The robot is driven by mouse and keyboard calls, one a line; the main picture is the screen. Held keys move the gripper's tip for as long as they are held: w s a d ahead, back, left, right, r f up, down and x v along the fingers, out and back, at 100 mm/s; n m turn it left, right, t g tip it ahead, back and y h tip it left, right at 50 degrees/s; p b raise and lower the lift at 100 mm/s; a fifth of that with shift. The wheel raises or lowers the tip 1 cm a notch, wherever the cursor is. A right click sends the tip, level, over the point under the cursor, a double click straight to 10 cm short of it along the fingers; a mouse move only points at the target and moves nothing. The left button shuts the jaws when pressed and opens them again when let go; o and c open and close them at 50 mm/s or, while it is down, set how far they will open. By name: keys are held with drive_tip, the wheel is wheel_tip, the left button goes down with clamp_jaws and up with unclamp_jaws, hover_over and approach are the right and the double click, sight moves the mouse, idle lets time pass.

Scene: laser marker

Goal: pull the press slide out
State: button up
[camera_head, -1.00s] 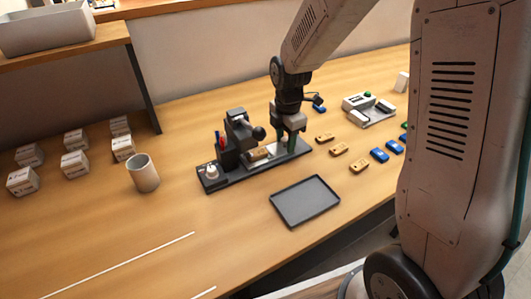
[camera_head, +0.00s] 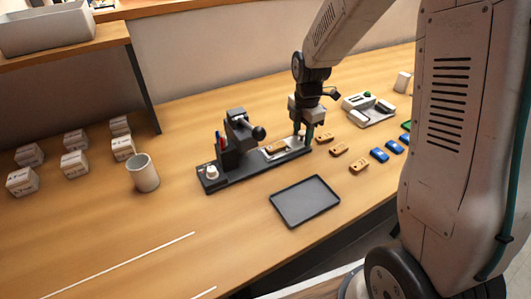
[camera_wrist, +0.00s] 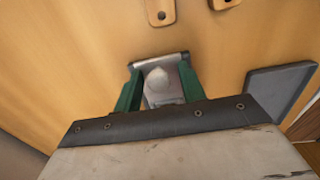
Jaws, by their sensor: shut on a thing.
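The press (camera_head: 238,138) stands upright on a long dark base (camera_head: 235,178), with a ball-ended lever at its side. The pale press slide (camera_head: 268,155) lies on the base's right part, clear of the press head, and carries a wooden piece (camera_head: 277,147). My gripper (camera_head: 303,140) is at the right end of the base, shut on the slide's knob. The fingers hide part of the slide's end in the head view.
A dark empty tray (camera_head: 305,201) lies in front of the base. Several wooden and blue tags (camera_head: 379,154) lie to the right, near a white device (camera_head: 368,110). A cup (camera_head: 143,173) and several white boxes (camera_head: 74,164) stand to the left.

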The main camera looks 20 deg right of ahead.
drive_tip(key=o, duration=0.4)
drive_tip(key=shift+s+f, duration=0.1)
drive_tip(key=shift+f, duration=0.3)
drive_tip(key=shift+w+d+r, duration=0.1)
drive_tip(key=shift+r, duration=1.75)
drive_tip(key=shift+w+r, duration=0.1)
drive_tip(key=shift+r, duration=1.75)
